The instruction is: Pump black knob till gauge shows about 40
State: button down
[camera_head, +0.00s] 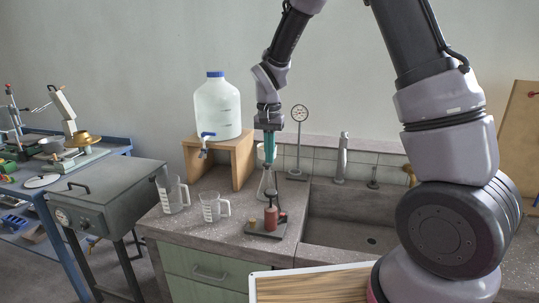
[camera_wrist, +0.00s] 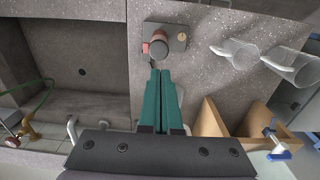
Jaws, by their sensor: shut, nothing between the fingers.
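The pump is a red cylinder (camera_head: 271,217) on a dark base plate (camera_head: 263,234) at the counter's front, left of the sink. Its dark knob (camera_wrist: 159,49) shows from above in the wrist view. The round gauge (camera_head: 299,113) stands on a post at the back of the counter; its needle is too small to read. My gripper (camera_head: 269,161) points down with teal fingers shut and empty, above and apart from the pump. In the wrist view my fingertips (camera_wrist: 160,72) appear just short of the knob.
A glass flask (camera_head: 267,186) stands below my fingers, behind the pump. Two clear jugs (camera_head: 173,195) (camera_head: 212,207) stand left. A wooden stand (camera_head: 241,160) bears a large water bottle (camera_head: 217,110) with a tap. The sink (camera_head: 350,218) with its faucet (camera_head: 342,160) lies right.

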aim_at(272, 191)
jog(key=r, duration=0.4)
jog(key=shift+w+d, duration=0.2)
jog(key=shift+d, duration=0.1)
jog(key=shift+f, duration=0.1)
notch_tip(272, 191, down, 14)
jog(key=shift+s, duration=0.1)
dwell(0.4)
jog(key=shift+f, duration=2.05)
jog(key=shift+s, duration=0.1)
